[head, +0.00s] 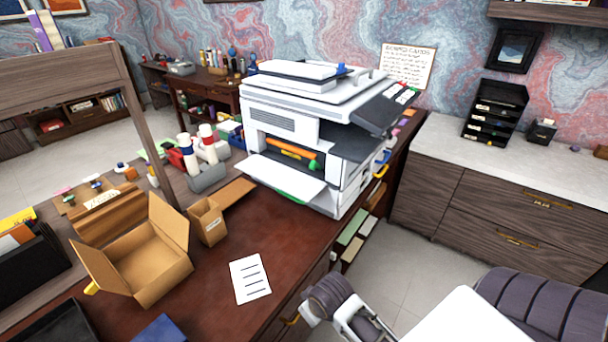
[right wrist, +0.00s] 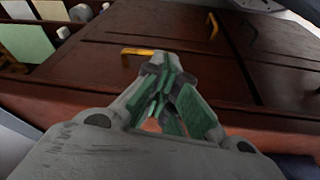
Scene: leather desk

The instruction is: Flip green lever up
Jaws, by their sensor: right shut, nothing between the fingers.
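A white printer (head: 310,120) stands on the dark red-brown desk (head: 215,275) in the head view, its front panel folded down. In its opening are an orange bar (head: 290,150) and a small green knob or lever end (head: 314,165) at the bar's right end. The lever's exact angle is too small to tell. My right gripper (right wrist: 160,82) is shut and empty in the right wrist view, in front of brown drawer fronts with a yellow handle (right wrist: 138,51). It is apart from the printer, which that view does not clearly show. My left gripper is not in view.
An open cardboard box (head: 145,265), a small carton (head: 207,220) and a printed sheet (head: 250,279) lie on the desk in front of the printer. File folders (head: 351,253) sit under the desk's right edge. Open floor (head: 405,265) lies to the right.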

